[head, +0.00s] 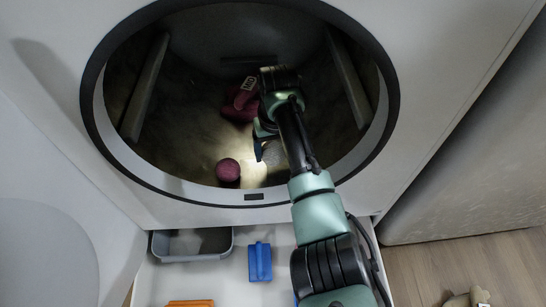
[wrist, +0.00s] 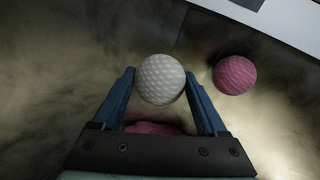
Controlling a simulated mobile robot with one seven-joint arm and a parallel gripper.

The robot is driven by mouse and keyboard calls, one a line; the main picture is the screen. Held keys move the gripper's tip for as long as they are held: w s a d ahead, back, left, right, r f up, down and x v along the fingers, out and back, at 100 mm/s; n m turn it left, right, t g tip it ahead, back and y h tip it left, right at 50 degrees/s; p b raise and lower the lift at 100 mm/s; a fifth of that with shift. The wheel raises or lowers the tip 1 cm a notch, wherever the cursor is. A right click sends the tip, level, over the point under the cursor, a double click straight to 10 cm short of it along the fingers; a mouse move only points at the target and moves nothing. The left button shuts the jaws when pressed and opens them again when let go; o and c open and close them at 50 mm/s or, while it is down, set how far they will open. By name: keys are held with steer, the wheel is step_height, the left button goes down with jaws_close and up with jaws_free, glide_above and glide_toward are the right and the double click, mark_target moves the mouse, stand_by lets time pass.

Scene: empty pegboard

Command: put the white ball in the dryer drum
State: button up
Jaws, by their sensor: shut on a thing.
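The white ball (wrist: 161,80) is between the two blue fingers of my gripper (wrist: 159,75) in the wrist view, and the gripper is shut on it. In the head view my arm reaches through the round opening of the dryer drum (head: 190,125), and my gripper (head: 264,146) is inside it, low in the drum. The ball is mostly hidden or in shade there. From these views I cannot tell whether the ball touches the drum floor.
A dark pink ball (head: 228,170) lies on the drum floor near the front rim, left of my gripper. It also shows in the wrist view (wrist: 234,75). A dark red cloth-like thing (head: 240,103) lies farther back. A blue block (head: 260,261) and a grey tray (head: 192,256) are below the opening.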

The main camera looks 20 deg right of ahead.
mark_target(275, 153)
steer(key=shift+f, duration=0.5)
steer(key=shift+f, duration=0.15)
steer(key=shift+f, duration=0.5)
steer(key=o, duration=1.2)
steer(key=shift+o, duration=0.2)
steer(key=shift+r, duration=0.15)
steer(key=shift+r, duration=0.3)
steer(key=r+p, duration=0.2)
steer(key=r, duration=0.2)
steer(key=s+r+p, duration=0.1)
steer(key=r+p, duration=0.2)
steer(key=r, duration=0.1)
steer(key=r+p, duration=0.2)
steer(key=r, duration=0.2)
steer(key=shift+s+r+p, duration=0.15)
steer(key=shift+s+p, duration=0.1)
steer(key=shift+p, duration=0.05)
